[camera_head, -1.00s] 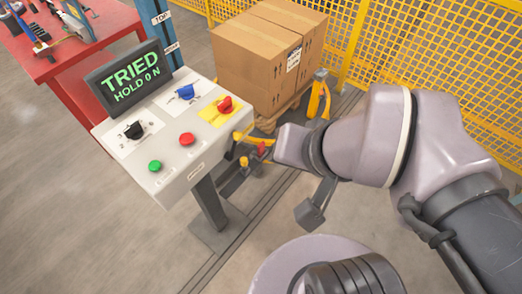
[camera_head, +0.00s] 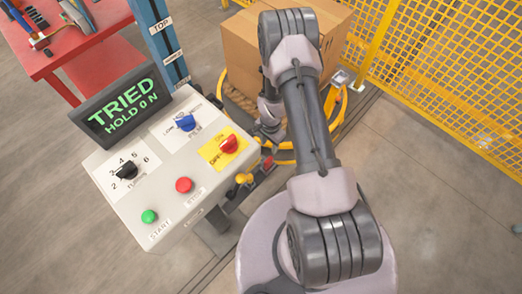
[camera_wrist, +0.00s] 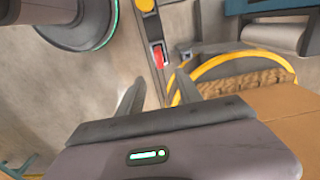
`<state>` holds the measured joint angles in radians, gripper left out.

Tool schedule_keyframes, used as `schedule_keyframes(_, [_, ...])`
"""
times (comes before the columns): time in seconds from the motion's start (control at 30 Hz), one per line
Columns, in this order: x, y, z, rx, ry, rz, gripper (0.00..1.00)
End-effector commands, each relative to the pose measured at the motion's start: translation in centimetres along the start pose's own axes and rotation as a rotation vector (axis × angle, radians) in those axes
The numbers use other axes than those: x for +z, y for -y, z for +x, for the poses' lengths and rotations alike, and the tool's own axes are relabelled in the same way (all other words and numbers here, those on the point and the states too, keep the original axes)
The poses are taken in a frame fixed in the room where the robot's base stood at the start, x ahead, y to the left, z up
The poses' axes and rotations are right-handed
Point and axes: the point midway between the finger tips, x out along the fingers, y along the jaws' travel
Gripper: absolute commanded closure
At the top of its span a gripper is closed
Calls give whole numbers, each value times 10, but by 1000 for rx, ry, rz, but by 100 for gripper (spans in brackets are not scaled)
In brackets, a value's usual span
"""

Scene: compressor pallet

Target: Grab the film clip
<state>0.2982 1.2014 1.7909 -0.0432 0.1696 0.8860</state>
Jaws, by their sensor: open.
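In the wrist view, my gripper (camera_wrist: 158,90) is open, its two grey fingers apart with nothing between them. A small red part (camera_wrist: 158,56) in a dark bracket lies beyond the fingertips, apart from them. It also shows in the head view as a red part (camera_head: 268,163) low behind the console. I cannot tell whether this is the film clip; no film clip is clearly recognisable. A pale roll (camera_wrist: 272,36) lies at the upper right of the wrist view. In the head view my arm hides part of the box, and my fingers cannot be made out.
A cardboard box (camera_head: 239,47) stands on a wooden pallet (camera_wrist: 248,90) inside a yellow ring (camera_wrist: 222,60). The control console (camera_head: 180,165) with its screen reading TRIED HOLD 0 N stands left of my arm. A yellow fence (camera_head: 425,80) is behind; a red table (camera_head: 75,55) is upper left.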

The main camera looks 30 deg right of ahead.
Motion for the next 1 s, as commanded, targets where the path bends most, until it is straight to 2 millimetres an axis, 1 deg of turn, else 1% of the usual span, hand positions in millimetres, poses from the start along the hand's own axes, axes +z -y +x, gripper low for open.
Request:
schedule_keyframes(0.03, [1, -1, 19, 3, 2, 0, 58])
schedule_keyframes(0.1, [1, -2, 42, 3, 2, -2, 58])
schedule_keyframes(0.2, [1, -1, 72, 3, 2, -2, 58])
schedule_keyframes(0.3, [1, -1, 95, 2, 2, -3, 58])
schedule_keyframes(0.57, [0, -1, 122, 2, 2, -3, 58])
schedule_keyframes(0.7, [-1, 0, 152, 3, 2, -3, 58])
schedule_keyframes(0.77, [0, 0, 161, 3, 2, -3, 58])
schedule_keyframes(0.8, [-1, 0, 163, 2, 2, -3, 58])
schedule_keyframes(0.97, [-1, 0, 160, 2, 1, -3, 58])
schedule_keyframes(1.0, [-1, 0, 160, 2, 1, -3, 64])
